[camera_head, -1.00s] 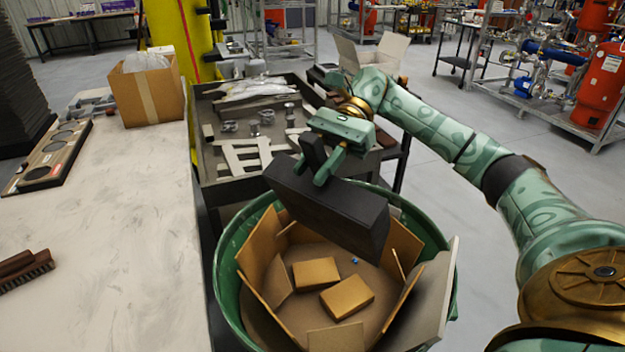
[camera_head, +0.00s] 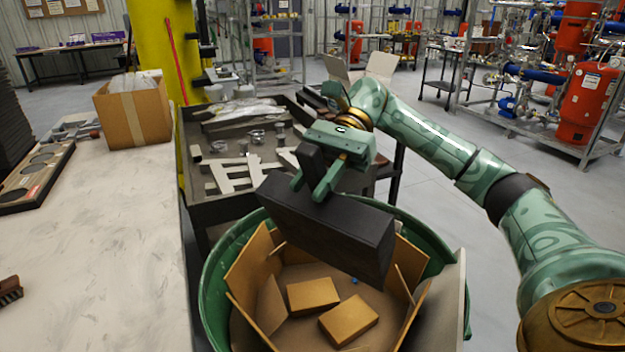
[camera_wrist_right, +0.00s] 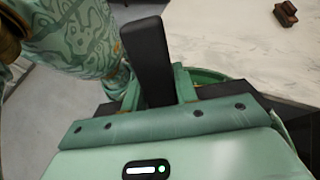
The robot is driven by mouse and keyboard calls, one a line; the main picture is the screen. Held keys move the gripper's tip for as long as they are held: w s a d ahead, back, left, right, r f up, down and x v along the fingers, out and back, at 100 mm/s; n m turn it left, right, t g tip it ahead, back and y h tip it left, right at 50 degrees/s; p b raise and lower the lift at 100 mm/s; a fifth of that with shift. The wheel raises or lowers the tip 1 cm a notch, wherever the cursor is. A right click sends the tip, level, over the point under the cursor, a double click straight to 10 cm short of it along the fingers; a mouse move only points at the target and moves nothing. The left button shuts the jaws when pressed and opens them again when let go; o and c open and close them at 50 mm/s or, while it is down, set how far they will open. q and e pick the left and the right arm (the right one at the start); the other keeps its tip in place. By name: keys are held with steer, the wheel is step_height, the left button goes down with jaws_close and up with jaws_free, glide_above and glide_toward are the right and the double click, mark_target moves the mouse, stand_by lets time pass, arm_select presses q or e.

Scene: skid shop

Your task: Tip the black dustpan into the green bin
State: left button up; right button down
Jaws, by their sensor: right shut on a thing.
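The black dustpan (camera_head: 335,232) hangs tilted over the green bin (camera_head: 216,275), its right end lower than its left. My right gripper (camera_head: 312,185) is shut on its handle from above. In the right wrist view the dark handle (camera_wrist_right: 148,60) stands up between the fingers. The bin's round green rim shows, and cardboard pieces and two small tan boxes (camera_head: 313,294) lie inside it. A small blue bit (camera_head: 355,281) also lies in the bin, below the pan. The inside of the pan is hidden. My left gripper is out of view.
A pale worktop (camera_head: 110,240) lies left of the bin, with an open cardboard box (camera_head: 135,112) at its back and a brush (camera_head: 9,290) at its left edge. A dark cart (camera_head: 205,205) with metal parts stands behind the bin.

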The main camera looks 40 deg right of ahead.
mark_target(314, 150)
steer(key=shift+w, duration=0.15)
